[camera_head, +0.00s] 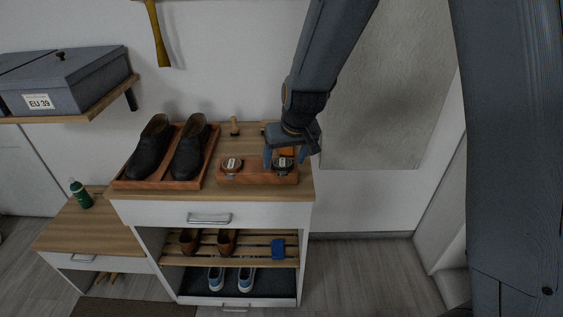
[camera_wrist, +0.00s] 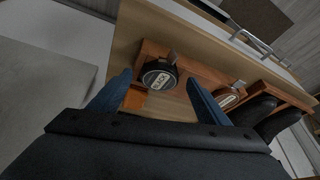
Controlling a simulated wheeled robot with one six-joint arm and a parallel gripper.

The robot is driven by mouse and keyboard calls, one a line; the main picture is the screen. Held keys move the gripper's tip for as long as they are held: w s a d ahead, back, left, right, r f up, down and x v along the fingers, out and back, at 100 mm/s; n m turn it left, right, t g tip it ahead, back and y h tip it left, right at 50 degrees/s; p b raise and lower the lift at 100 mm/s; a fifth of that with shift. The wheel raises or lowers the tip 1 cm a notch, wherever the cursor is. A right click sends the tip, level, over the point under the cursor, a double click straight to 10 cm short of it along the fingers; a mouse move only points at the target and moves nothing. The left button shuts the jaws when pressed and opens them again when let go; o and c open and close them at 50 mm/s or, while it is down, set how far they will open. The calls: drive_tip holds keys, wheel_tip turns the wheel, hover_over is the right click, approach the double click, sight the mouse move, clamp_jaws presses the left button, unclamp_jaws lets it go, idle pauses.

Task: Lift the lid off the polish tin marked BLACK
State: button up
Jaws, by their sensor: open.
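The black polish tin (camera_head: 284,163) with a pale label sits at the right end of a low wooden tray (camera_head: 258,178) on the cabinet top. In the wrist view the dark tin (camera_wrist: 160,75) shows its round lid and a label that appears to read BLACK. A brown tin (camera_head: 232,164) sits at the tray's left end. My gripper (camera_head: 285,157) is open over the tray's right end. In the wrist view the black tin appears between my two blue fingertips (camera_wrist: 158,79), with gaps on both sides. How far the fingertips are above the lid is unclear.
An orange-brown block (camera_wrist: 135,97) lies beside the black tin, near one finger. Black shoes (camera_head: 188,155) stand in a wooden tray to the left. A small wooden-handled brush (camera_head: 235,126) stands behind. The wall is close behind the cabinet.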

drive_tip(key=shift+f, duration=0.15)
drive_tip(key=c, duration=1.1)
wheel_tip(320, 180, up, 17)
drive_tip(key=b, duration=0.3)
drive_tip(key=d+f+m+h, duration=0.2)
drive_tip(key=d+f+m, duration=0.4)
drive_tip(key=d+f, duration=1.15)
wheel_tip(320, 180, up, 18)
drive_tip(key=r+n+y, duration=0.1)
drive_tip(key=n+y, duration=0.1)
drive_tip(key=n, duration=0.4)
hover_over(284, 165)
drive_tip(key=shift+f, duration=0.25)
